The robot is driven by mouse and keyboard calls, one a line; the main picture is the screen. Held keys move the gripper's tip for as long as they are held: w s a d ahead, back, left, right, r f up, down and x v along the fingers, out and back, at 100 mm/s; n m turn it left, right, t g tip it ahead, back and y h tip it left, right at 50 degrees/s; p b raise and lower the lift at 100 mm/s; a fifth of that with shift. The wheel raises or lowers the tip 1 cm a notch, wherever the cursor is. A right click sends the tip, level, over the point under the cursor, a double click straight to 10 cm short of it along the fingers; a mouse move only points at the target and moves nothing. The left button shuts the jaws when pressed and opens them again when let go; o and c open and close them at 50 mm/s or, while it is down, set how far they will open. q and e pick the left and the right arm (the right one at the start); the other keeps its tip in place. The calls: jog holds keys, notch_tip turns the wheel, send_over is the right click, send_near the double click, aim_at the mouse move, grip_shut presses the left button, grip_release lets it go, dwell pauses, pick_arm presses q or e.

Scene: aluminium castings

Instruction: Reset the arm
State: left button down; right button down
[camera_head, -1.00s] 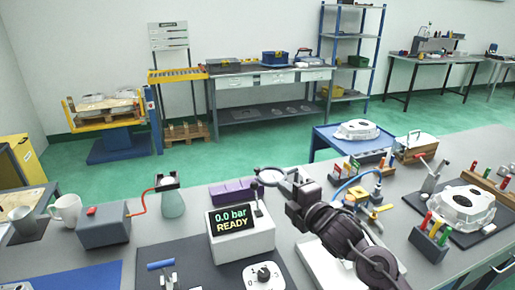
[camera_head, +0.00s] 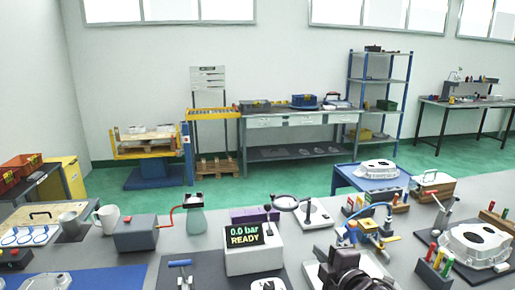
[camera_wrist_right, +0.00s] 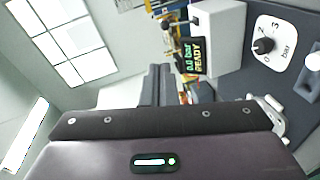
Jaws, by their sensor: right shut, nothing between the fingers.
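My right gripper (camera_head: 328,258) shows at the bottom edge of the head view, dark and partly cut off, right of the white pressure display box (camera_head: 255,258). Its two fingers (camera_wrist_right: 157,84) are together in the right wrist view, with nothing seen between them. The box's screen (camera_head: 244,236) reads "0.0 bar READY". My left gripper is in neither view.
A magnifier (camera_head: 286,203) on a stand is behind the box. A white casting (camera_head: 474,246) lies at right. Green floor lies beyond.

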jog(key=s+d+f+m+g+h, duration=0.2)
jog(key=s+f+m+g, duration=0.55)
jog(key=s, duration=0.65)
jog(key=s+d+f+m+g+h, duration=0.2)
jog(key=s+f+m+g, duration=0.2)
jog(key=s+f+m, duration=0.75)
jog(key=s+f+n+g, duration=0.1)
jog(key=s+f, duration=0.1)
jog(key=f, duration=1.2)
jog(key=s+f+n+g, duration=0.1)
jog(key=s+f, duration=0.1)
jog(key=f, duration=1.2)
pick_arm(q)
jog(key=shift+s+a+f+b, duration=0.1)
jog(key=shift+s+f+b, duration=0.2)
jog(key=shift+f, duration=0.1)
pick_arm(e)
jog(key=s+d+f, duration=0.2)
jog(key=s+f, duration=0.7)
jog(key=s+d+f, duration=0.1)
jog(key=s+f, duration=0.8)
jog(key=s, duration=0.1)
jog(key=shift+s+d+f+g+h, duration=0.15)
jog(key=shift+s+d+g+h, duration=0.05)
jog(key=shift+d+g+h, duration=0.15)
